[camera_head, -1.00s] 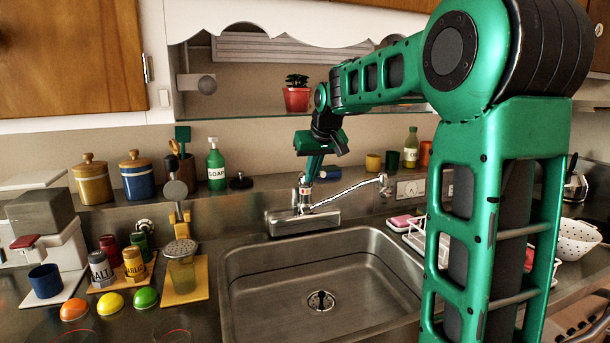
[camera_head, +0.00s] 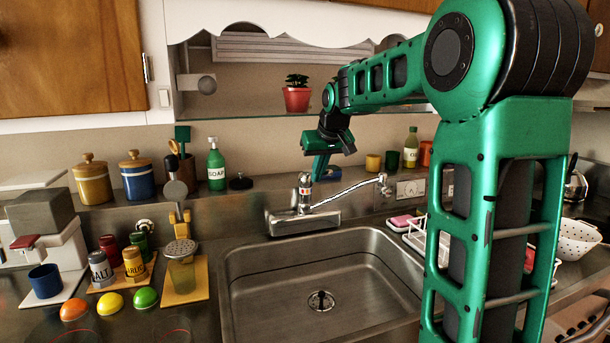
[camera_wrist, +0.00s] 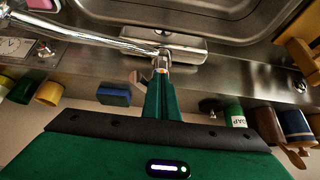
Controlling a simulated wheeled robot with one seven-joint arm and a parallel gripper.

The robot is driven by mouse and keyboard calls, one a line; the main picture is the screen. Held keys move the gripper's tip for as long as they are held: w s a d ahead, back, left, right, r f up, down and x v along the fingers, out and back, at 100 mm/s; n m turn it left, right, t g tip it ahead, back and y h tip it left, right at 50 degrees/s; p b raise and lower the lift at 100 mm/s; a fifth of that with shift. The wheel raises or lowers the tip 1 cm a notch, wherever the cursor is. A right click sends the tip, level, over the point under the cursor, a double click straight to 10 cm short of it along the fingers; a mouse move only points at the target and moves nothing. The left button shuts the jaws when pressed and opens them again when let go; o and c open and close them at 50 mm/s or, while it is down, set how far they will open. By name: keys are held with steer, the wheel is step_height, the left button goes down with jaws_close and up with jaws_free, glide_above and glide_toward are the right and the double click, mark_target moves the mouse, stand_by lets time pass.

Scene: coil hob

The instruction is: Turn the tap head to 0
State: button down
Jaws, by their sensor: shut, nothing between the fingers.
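The chrome tap (camera_head: 304,203) stands on a flat base plate at the back of the sink. Its spout (camera_head: 350,189) points to the right in the head view, swung away from over the basin. The tap head with a small red mark sits at the top of the upright body. My gripper (camera_head: 318,178) is shut and empty, pointing down just right of the tap head. In the wrist view my gripper's fingertips (camera_wrist: 160,75) lie close to the tap body (camera_wrist: 161,60); I cannot tell whether they touch it. The spout (camera_wrist: 85,35) runs to the upper left there.
The sink basin (camera_head: 320,290) is empty. A soap bottle (camera_head: 216,166), jars and a blue sponge (camera_wrist: 114,95) stand on the ledge behind. A shelf with a red plant pot (camera_head: 296,98) hangs above.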

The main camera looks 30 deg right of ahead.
steer(key=shift+d, duration=1.1)
stand_by(0.4)
steer(key=shift+d, duration=0.4)
steer(key=shift+s+a, duration=0.25)
steer(key=shift+a, duration=0.3)
steer(key=shift+r, duration=4)
